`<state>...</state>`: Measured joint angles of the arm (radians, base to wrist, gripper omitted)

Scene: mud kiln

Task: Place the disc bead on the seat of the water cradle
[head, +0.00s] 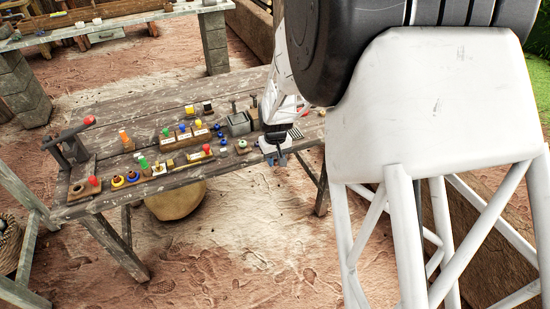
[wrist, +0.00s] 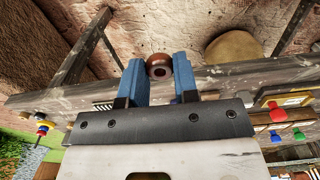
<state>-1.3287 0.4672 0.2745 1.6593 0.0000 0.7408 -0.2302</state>
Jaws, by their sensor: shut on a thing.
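My gripper (head: 279,161) hangs just off the front edge of the wooden table in the head view, blue fingers down. In the wrist view its two blue fingers (wrist: 158,72) are shut on a reddish-brown round bead (wrist: 158,61) with a dark hole, taken to be the disc bead. The bead sits between the fingertips, apart from the table. In the head view the bead is too small to make out. I cannot tell for sure which item is the water cradle. A grey open box (head: 238,125) stands on the table left of my gripper.
The table (head: 150,108) holds several small coloured pieces, a block row (head: 182,138), a lever with a red knob (head: 89,121) and a wooden piece with a red ball (head: 93,181). A round tan pot (head: 175,201) lies below. The table's back part is mostly clear.

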